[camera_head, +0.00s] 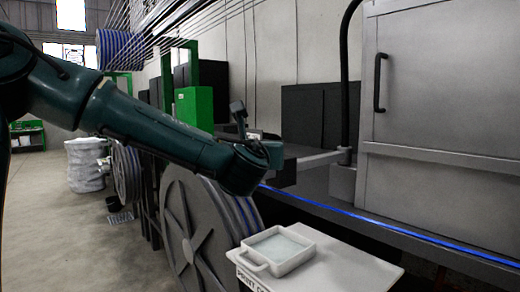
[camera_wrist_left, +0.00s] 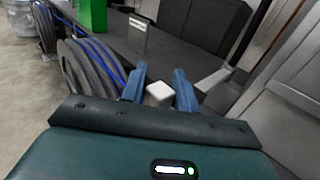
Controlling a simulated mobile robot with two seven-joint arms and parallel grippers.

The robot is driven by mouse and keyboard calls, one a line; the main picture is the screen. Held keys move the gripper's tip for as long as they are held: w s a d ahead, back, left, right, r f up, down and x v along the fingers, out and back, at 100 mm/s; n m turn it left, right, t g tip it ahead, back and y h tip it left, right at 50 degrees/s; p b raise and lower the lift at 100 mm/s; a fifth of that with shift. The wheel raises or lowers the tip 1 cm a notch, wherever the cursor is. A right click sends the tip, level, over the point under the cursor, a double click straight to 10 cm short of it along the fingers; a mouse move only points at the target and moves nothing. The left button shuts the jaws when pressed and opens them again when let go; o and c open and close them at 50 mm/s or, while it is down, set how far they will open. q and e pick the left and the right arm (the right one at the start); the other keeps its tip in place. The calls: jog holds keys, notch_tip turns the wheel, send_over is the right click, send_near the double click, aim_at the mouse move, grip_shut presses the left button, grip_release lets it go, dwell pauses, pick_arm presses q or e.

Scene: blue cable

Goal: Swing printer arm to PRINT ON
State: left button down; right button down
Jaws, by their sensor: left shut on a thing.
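My left arm reaches in from the left in the head view, and its gripper end is mostly hidden by the wrist. In the left wrist view, my left gripper (camera_wrist_left: 160,72) has its blue fingers shut on a small white block (camera_wrist_left: 158,93), apparently a grip on the printer arm. The printer arm (camera_head: 320,158) is a light grey bar running left from a post beside the cabinet to a dark head (camera_head: 289,166). The bar also shows in the left wrist view (camera_wrist_left: 214,79). A label starting "PRINT O" (camera_head: 254,281) is on the white stand's front; its end is cut off. My right gripper is out of view.
The blue cable (camera_head: 385,222) runs along the dark bench to the right. A white tray (camera_head: 272,248) sits on the white stand (camera_head: 345,270) in front. A large grey reel (camera_head: 190,225) stands left of it. A grey cabinet (camera_head: 440,120) is at the right.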

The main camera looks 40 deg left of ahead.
pick_arm(q)
jog(key=shift+s+a+f, duration=0.15)
jog(key=shift+a+f, duration=0.05)
jog(key=shift+f, duration=0.1)
jog(key=c, duration=1.4)
grip_release()
jog(key=shift+s+r, duration=0.1)
jog(key=shift+s, duration=0.1)
jog(key=shift+o, duration=0.8)
jog(key=shift+s+a+r, duration=0.15)
jog(key=shift+s+a, duration=0.05)
jog(key=shift+d, duration=0.1)
jog(key=shift+r, duration=0.1)
jog(key=shift+s+d, duration=0.3)
jog(key=shift+d, duration=0.05)
jog(key=b+v, duration=0.2)
jog(key=v, duration=1)
jog(key=shift+s, duration=0.15)
jog(key=shift+d, duration=0.1)
